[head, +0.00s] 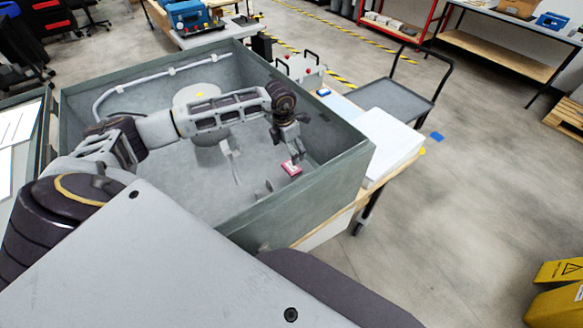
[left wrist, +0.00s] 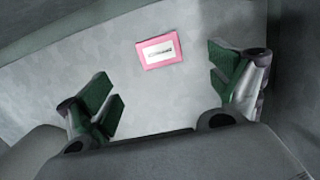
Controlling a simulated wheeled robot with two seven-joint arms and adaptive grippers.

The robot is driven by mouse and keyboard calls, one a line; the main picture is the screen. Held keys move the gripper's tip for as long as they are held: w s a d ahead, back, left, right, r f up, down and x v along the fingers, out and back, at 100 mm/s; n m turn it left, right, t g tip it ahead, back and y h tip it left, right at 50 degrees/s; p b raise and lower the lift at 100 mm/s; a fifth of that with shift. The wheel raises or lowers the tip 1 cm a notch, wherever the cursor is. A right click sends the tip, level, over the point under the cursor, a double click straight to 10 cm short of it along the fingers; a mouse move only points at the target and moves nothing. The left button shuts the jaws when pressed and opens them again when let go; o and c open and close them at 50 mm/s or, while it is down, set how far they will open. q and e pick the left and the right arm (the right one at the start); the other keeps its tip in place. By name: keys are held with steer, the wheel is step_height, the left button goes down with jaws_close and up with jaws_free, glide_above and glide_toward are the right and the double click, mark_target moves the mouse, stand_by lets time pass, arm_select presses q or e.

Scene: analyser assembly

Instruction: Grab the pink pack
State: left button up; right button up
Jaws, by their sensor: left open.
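The pink pack (head: 291,168) is a small flat pink piece with a white label, lying on the floor of the large grey-green open box (head: 310,185). In the left wrist view the pink pack (left wrist: 159,51) lies flat, apart from the fingers and slightly beyond their tips. My left gripper (head: 287,152) reaches down into the box, close by the pack. In the left wrist view my left gripper (left wrist: 167,82) has its two green-padded fingers spread wide with nothing between them. My right gripper is not in view.
The box's tall walls stand around the left gripper, with the right wall close by. A white cylinder (head: 201,97) and a pale curved pipe (head: 160,75) are in the box. A white stack (head: 390,145) and a grey cart (head: 395,100) stand outside at right.

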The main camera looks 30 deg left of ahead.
mark_target(291, 166)
arm_select(q)
steer(key=shift+w+d+f, duration=0.1)
steer(key=shift+w+f, duration=0.1)
steer(key=shift+f, duration=1.75)
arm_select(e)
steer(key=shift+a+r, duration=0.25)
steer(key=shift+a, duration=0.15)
arm_select(q)
steer(key=shift+f, duration=0.15)
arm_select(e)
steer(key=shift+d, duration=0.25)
arm_select(q)
steer(key=shift+w+f+p, duration=0.1)
steer(key=shift+f+p, duration=0.4)
steer(key=shift+f, duration=0.15)
steer(key=shift+w+f+p, duration=0.15)
steer(key=shift+f+p, duration=0.05)
steer(key=shift+f, duration=0.7)
steer(key=shift+w+f+p, duration=0.1)
steer(key=shift+f+p, duration=0.05)
steer(key=shift+f, duration=0.75)
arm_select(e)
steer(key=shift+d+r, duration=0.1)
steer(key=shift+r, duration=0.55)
arm_select(q)
steer(key=shift+c, duration=0.4)
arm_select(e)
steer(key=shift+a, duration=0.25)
arm_select(q)
steer(key=c, duration=1)
